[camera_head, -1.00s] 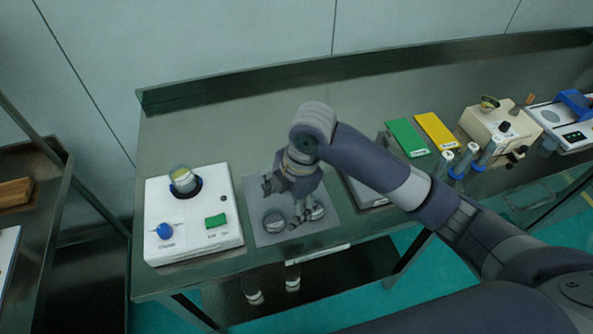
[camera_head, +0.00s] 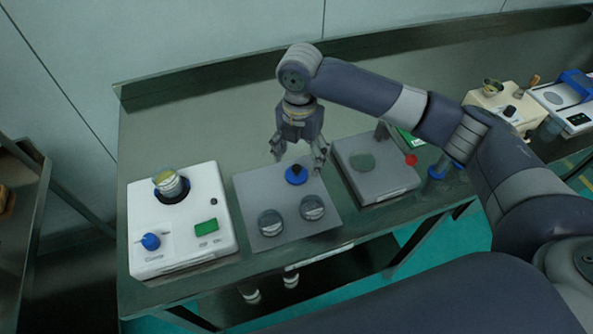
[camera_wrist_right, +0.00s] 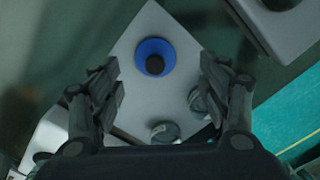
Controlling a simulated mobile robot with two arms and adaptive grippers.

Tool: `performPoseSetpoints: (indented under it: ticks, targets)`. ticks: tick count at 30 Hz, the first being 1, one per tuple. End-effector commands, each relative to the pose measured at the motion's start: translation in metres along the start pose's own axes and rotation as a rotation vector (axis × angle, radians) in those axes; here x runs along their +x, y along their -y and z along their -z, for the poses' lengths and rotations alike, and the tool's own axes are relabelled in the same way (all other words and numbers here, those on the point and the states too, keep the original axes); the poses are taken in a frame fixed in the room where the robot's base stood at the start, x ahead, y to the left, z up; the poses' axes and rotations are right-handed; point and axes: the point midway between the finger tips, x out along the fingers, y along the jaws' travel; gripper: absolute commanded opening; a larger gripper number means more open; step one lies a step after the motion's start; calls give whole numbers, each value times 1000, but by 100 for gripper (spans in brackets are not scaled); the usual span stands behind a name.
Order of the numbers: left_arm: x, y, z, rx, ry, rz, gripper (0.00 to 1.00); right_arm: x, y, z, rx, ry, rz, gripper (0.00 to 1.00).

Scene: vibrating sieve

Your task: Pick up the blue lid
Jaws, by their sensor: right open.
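The blue lid (camera_head: 296,175) is a round blue disc with a dark knob, lying on the grey mat (camera_head: 250,195) on the metal bench. It also shows in the right wrist view (camera_wrist_right: 155,57), near the top centre. My right gripper (camera_head: 299,158) is open and empty above the mat, close over the lid. In the right wrist view its fingers (camera_wrist_right: 160,95) stand wide apart, with the lid between and beyond them, not touched. My left gripper is not in view.
Two round metal-topped pieces (camera_head: 271,222) (camera_head: 312,207) sit at the mat's front. A white machine (camera_head: 180,235) with a jar stands left of the mat. A grey device (camera_head: 385,183) stands close on the right. The bench behind is clear.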

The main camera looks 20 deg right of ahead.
Motion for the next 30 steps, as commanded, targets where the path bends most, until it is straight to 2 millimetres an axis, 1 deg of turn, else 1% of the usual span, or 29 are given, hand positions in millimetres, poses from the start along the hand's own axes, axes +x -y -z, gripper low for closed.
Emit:
performPoseSetpoints:
  ticks: [5,9,12,18,19,20,21,23,24,25,30]
  targets:
    - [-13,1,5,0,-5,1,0,23,-5,2,-1,-3,4,70]
    - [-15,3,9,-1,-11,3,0,42,-5,2,0,-1,3,70]
    - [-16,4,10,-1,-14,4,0,48,-6,1,-1,0,1,70]
    - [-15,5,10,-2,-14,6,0,49,-6,1,-1,0,0,70]
    - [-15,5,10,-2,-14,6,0,49,-6,1,-1,0,0,65]
    - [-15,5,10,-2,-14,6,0,49,-6,1,-1,0,0,59]
    - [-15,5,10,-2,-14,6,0,49,-6,1,-1,0,0,50]
    - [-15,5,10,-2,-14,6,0,49,-6,1,-1,0,0,36]
    - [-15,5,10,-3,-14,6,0,49,-6,1,-1,0,0,27]
    - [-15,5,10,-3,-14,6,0,49,-6,1,-1,0,0,22]
    - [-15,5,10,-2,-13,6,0,49,-6,1,-1,0,0,22]
